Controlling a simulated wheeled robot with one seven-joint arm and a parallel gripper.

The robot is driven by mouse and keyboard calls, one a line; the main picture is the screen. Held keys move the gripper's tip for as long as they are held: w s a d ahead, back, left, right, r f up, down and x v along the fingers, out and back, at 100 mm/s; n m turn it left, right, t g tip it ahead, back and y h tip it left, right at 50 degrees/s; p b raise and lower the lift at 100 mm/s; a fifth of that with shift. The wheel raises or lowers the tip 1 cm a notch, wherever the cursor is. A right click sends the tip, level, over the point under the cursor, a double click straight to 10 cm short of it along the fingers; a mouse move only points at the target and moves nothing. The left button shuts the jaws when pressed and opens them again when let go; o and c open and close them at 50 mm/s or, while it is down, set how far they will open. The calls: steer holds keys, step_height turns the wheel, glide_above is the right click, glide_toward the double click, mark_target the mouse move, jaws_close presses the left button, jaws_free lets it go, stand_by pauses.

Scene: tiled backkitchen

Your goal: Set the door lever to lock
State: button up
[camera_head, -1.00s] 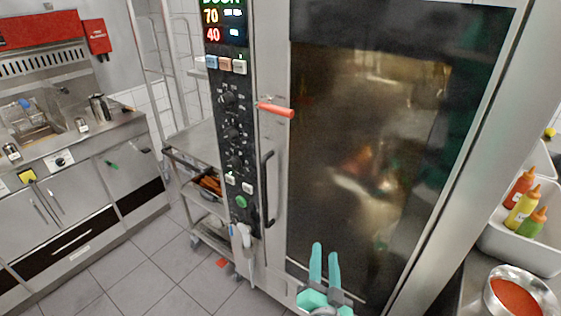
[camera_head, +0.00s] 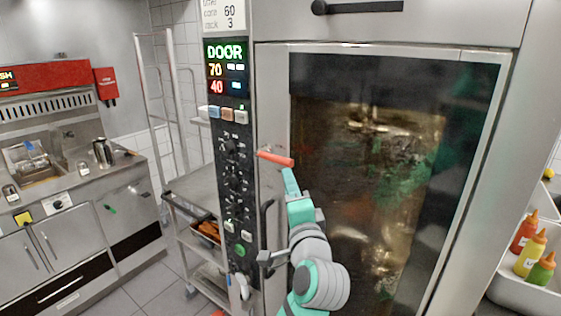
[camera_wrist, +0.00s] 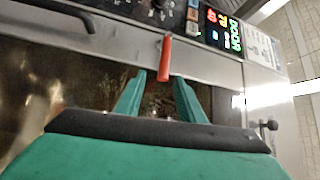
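The door lever (camera_head: 275,158) is a short red-orange handle at the left edge of the oven door, just right of the control panel. In the head view it points right and slightly down. In the wrist view the lever (camera_wrist: 165,59) hangs between the tips of my two teal fingers. My gripper (camera_head: 289,181) is raised in front of the door, its fingertips just below the lever. In the wrist view my gripper (camera_wrist: 160,85) is open, with a clear gap on both sides of the lever. I see no contact. The oven door (camera_head: 300,65) looks shut.
The control panel (camera_head: 226,130) shows "DOOR" on its display. A black vertical handle (camera_head: 266,222) is below the lever, beside my arm. A wheeled rack (camera_head: 185,215) stands left of the oven. Sauce bottles (camera_head: 533,248) stand in a bin at right.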

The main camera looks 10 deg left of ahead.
mark_target(281, 163)
steer(key=x, duration=1.1)
steer(key=shift+s+a+r, duration=0.1)
steer(key=shift+a+r, duration=0.1)
steer(key=shift+r, duration=0.15)
steer(key=shift+c, duration=0.4)
jaws_close()
